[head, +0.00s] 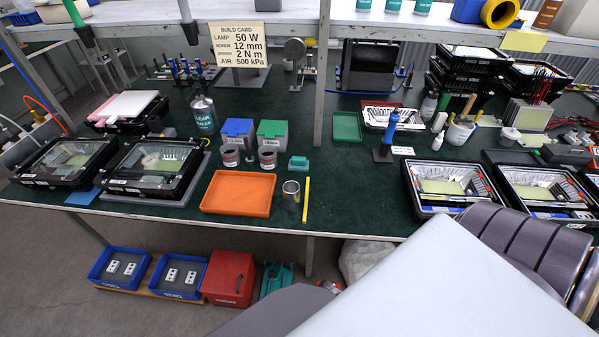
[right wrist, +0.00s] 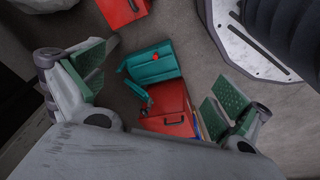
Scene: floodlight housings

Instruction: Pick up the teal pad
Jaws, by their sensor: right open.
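A small teal pad (head: 299,163) lies on the dark green bench top, right of the two small dark red-brown cans and behind the metal cup. No gripper is near it in the head view. My right gripper (right wrist: 160,88) shows only in the right wrist view. Its two green-faced fingers are wide apart with nothing between them, and it hangs over the floor area, facing red and teal cases below. The pad does not show in the right wrist view. My left gripper is in neither view.
An orange tray (head: 238,193), a metal cup (head: 291,196) and a yellow stick (head: 306,199) lie in front of the pad. Blue and green bins (head: 272,133) stand behind it. A grey shelf post (head: 320,80) rises close by. Bare bench lies to its right. A red case (head: 229,278) sits below.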

